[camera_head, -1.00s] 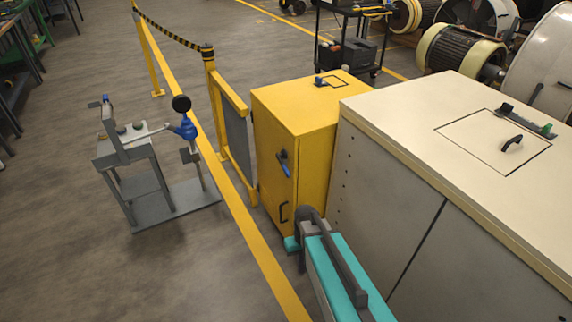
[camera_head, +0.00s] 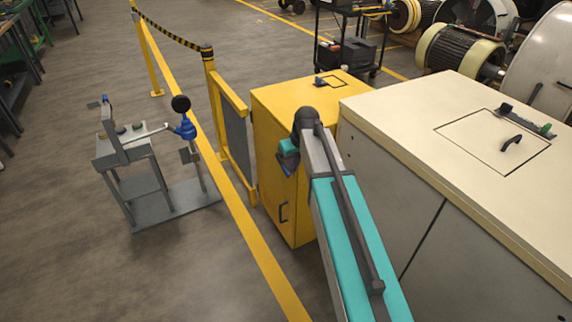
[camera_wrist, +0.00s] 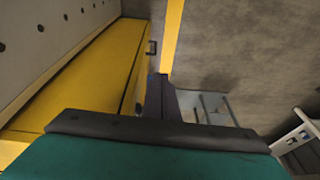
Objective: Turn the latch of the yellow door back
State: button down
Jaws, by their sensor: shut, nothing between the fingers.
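The yellow door is the front of a yellow cabinet (camera_head: 270,130) in the head view. It stands closed, with a dark pull handle (camera_head: 283,212) low on it. My gripper (camera_head: 289,165) is in front of the upper part of the door, where my wrist and arm cover the latch. In the wrist view my gripper (camera_wrist: 158,80) is shut and empty, and the yellow cabinet (camera_wrist: 95,75) runs along its left. The pull handle (camera_wrist: 151,47) shows beyond the fingertips. The latch is hidden in both views, so its angle and any contact cannot be told.
A cream cabinet (camera_head: 375,185) stands close on the right of the yellow one. A yellow barrier (camera_head: 233,120) is at the left. A grey stand (camera_head: 150,185) with a blue lever joint is farther left. Floor in front of the door is clear.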

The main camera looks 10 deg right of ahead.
aim_at(285, 168)
jog(key=w+r+t, duration=0.1)
jog(key=w+r, duration=0.2)
jog(key=r, duration=0.4)
jog(key=shift+w+d+r+n, duration=0.2)
jog(key=shift+r+n, duration=0.1)
jog(key=shift+r, duration=0.1)
jog(key=shift+p+x, duration=0.9)
jog(key=shift+x, duration=6.1)
jog(key=shift+f+b, duration=0.1)
jog(key=shift+b, duration=0.2)
